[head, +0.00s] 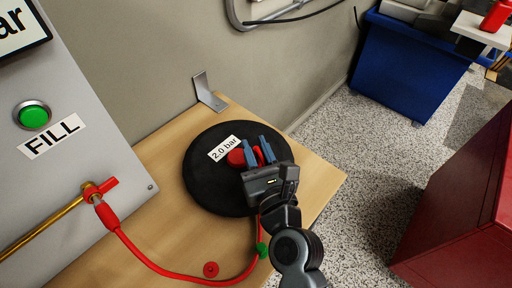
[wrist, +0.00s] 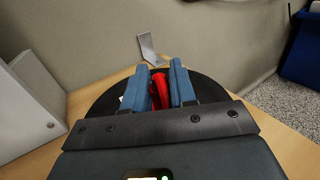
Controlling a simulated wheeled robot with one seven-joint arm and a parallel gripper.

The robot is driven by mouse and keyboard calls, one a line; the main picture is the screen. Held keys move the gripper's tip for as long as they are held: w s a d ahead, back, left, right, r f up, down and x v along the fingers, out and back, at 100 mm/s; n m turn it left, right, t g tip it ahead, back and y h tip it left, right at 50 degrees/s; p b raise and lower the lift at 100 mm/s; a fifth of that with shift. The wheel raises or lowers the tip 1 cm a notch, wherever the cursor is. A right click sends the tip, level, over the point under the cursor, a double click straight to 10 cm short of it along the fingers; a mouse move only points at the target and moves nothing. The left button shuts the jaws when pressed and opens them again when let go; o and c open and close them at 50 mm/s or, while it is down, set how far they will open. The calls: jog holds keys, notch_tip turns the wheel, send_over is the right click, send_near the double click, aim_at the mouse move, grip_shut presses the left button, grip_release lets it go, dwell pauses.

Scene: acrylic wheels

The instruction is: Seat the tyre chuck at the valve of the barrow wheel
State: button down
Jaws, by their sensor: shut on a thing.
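The black barrow wheel (head: 205,187) lies flat on the wooden bench, with a white "2.0 bar" label (head: 224,148) on it. My gripper (head: 257,149) is over the wheel's right half, its blue fingers shut on the red tyre chuck (head: 259,156). The wrist view shows the chuck (wrist: 160,92) between both fingers, above the wheel (wrist: 98,104). A round red part (head: 236,158) shows at the wheel's middle, just left of the fingers. The valve is hidden behind the gripper and chuck, so I cannot tell whether the chuck touches it.
A red hose (head: 150,262) runs from a brass pipe fitting (head: 93,193) to my gripper. A grey panel with a green FILL button (head: 33,116) stands left. A metal bracket (head: 208,92) stands behind the wheel. A red disc (head: 211,269) lies near the hose.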

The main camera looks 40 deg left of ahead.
jog(key=shift+f+b, duration=0.5)
jog(key=shift+f, duration=0.15)
jog(key=c, duration=0.8)
grip_release()
jog(key=shift+v, duration=3.9)
